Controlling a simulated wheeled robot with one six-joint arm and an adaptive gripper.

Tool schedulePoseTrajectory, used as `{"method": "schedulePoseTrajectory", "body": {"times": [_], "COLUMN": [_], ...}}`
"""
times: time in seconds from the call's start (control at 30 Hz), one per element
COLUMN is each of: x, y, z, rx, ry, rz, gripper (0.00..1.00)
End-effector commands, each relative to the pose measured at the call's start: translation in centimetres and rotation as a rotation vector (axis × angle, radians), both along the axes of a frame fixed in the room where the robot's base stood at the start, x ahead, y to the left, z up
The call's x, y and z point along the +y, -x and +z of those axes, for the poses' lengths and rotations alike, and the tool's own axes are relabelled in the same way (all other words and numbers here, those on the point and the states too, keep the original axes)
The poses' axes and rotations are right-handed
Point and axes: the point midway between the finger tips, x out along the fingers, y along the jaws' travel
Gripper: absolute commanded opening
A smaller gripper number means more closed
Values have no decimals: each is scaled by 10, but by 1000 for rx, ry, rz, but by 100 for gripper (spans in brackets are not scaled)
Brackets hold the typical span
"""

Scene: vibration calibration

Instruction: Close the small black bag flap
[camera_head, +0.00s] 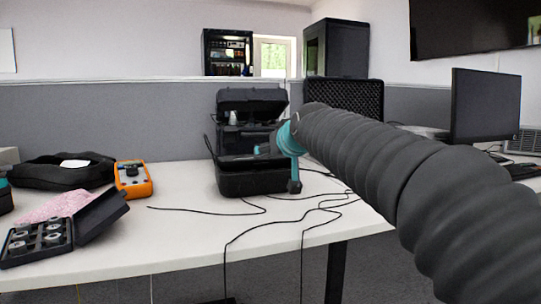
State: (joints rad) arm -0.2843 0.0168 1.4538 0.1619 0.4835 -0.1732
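A black case or bag (250,180) stands open on the white table in the middle of the view. Its upper flap (252,98) is raised at the back, above the dark interior. A small pale item (233,118) shows inside, below the flap. My arm comes in from the right, and its teal wrist (289,140) is in front of the right side of the case. The end of my arm is at the case's front opening; it is small and dark against the case. I cannot make out the gripper fingers or whether they touch anything. My wrist hides part of the case's right side.
On the white table (180,230), black cables lie loose in front of the case. An orange meter (132,178), a soft black bag (50,175) and an open black box (40,240) of round parts are at left. A monitor (485,105) stands at right.

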Motion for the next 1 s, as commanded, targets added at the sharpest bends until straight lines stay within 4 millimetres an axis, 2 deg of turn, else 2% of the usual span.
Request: {"method": "schedulePoseTrajectory", "body": {"times": [0.13, 0.43, 0.57, 0.63, 0.73, 0.87, 1.0], "x": [-3, -4, -8, -16, -39, -79, -120], "y": [8, 9, 13, 23, 49, 103, 170], "z": [3, 3, 1, -6, -26, -69, -127], "rx": [1, 1, 8, 30, 84, 195, 329], "ry": [0, 0, 2, 9, 23, 52, 79], "rz": [0, 0, -4, -15, -42, -96, -162], "gripper": [75, 75, 42, 25, 0, 0, 0]}}
